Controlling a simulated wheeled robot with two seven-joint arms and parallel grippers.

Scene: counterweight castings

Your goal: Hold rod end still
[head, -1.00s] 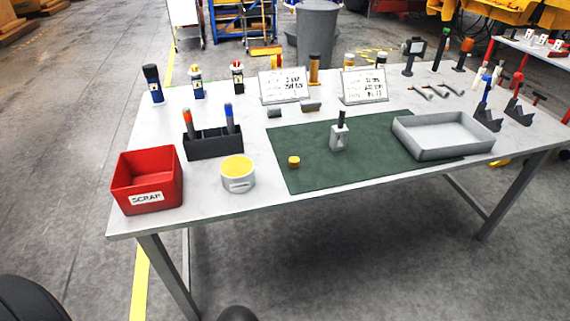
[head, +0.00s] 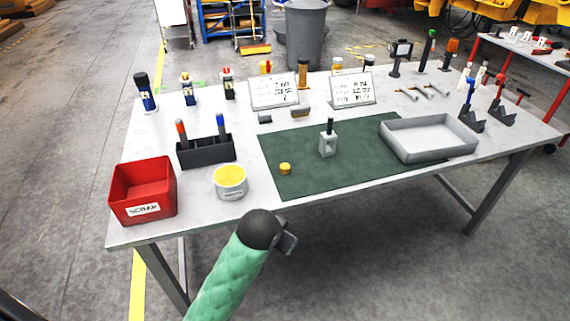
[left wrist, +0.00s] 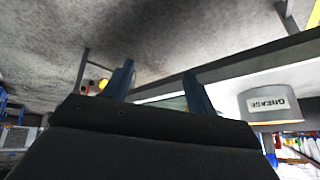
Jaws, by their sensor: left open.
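The rod end is a grey block (head: 327,145) with an opening in its face and a dark rod standing up from it. It stands upright on the green mat (head: 290,183) in the head view. My left arm, in a green sleeve, reaches up from the bottom. My left gripper (head: 289,242) is partly hidden behind its dark wrist, in front of the table's near edge and well short of the rod end. In the left wrist view its two fingers (left wrist: 160,75) are apart with nothing between them. My right gripper is not in view.
A grease tin (head: 230,188), a small yellow cap (head: 285,168), a red scrap bin (head: 117,202) and a black holder (head: 200,155) stand left of the rod end. A grey tray (head: 428,158) lies right. Two sign boards (head: 352,90) stand behind.

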